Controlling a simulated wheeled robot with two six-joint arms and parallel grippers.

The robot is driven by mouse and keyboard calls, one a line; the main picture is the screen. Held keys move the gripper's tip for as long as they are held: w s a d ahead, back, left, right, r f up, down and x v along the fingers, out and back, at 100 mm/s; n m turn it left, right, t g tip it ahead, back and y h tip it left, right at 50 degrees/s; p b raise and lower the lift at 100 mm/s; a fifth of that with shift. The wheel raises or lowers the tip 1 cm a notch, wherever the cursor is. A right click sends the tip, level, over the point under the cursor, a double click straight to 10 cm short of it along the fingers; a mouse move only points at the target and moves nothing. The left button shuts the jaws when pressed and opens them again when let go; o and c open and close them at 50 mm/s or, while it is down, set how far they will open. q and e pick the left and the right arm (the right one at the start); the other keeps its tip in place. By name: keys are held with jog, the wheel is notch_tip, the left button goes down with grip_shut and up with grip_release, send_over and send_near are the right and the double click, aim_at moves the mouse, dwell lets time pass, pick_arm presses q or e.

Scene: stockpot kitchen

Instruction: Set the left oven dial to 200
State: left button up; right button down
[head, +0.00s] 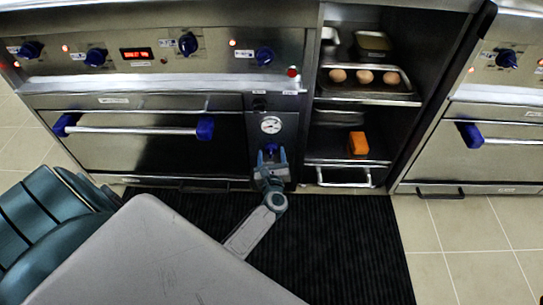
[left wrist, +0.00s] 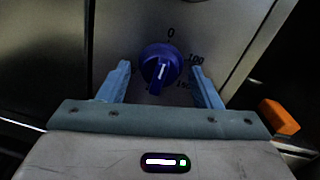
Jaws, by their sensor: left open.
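The blue oven dial (left wrist: 160,66) is on a metal panel with printed marks; 0 is above it and 100 at its upper right. A third mark at its lower right is partly hidden. The dial's ridge with a white line runs nearly straight down, toward a mark I cannot read. My left gripper (head: 271,153) is in front of the narrow panel below the round gauge (head: 271,125). In the left wrist view its open fingers (left wrist: 166,80) stand on either side of the dial, apart from it. In the head view the gripper mostly hides the dial. My right gripper is out of view.
Blue knobs (head: 188,44) line the upper panel, with a red display (head: 136,53). The oven door handle (head: 135,130) sticks out at left. At right, open shelves hold a tray (head: 393,94) and an orange block (head: 358,143). A black mat (head: 340,240) covers the floor.

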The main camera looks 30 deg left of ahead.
pick_arm(q)
jog(key=shift+c, duration=0.2)
jog(key=c, duration=1)
jog(key=shift+o, duration=0.2)
